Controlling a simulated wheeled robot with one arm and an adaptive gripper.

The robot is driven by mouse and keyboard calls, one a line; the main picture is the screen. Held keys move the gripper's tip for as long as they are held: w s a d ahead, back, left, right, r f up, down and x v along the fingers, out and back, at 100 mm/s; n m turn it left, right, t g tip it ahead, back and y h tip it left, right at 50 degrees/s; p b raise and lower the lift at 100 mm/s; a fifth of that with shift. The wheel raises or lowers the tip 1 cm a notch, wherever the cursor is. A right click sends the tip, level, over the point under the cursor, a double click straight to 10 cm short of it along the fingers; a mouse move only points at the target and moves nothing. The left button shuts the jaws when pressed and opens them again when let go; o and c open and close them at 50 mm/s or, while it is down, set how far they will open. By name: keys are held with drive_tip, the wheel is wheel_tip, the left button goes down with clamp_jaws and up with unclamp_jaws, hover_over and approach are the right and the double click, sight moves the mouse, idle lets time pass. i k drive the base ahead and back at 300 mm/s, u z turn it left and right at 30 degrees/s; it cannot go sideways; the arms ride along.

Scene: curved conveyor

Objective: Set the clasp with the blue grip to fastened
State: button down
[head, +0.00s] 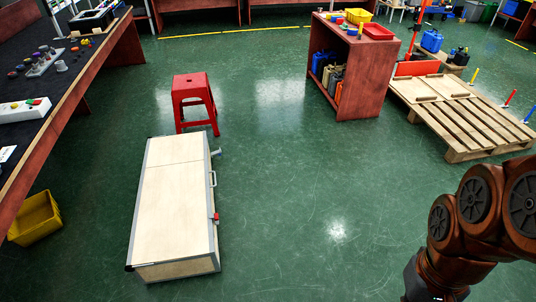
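A pale wooden case (170,215) with grey metal edges lies on the green floor, left of centre. A clasp with a red grip (215,218) sits on its right side near the front end. Another small clasp (217,152) sticks out from the same side near the far end; it looks greyish, and I cannot tell whether its grip is blue. A grey handle (213,178) is between them. No clearly blue grip shows on the case. My arm shows at the lower right, apart from the case; my gripper is not in view.
A red stool (195,101) stands just behind the case. A workbench (80,80) runs along the left, with a yellow bin (36,218) beneath it. A red shelf (374,85) and a wooden pallet (462,125) stand at the right. The floor right of the case is clear.

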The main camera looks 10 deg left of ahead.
sight(219, 152)
drive_tip(key=z, duration=0.1)
drive_tip(key=i, duration=1.95)
drive_tip(key=u, duration=0.95)
drive_tip(key=i, duration=1.2)
drive_tip(key=u, duration=1.5)
drive_tip(key=i, duration=0.5)
drive_tip(key=u, duration=0.4)
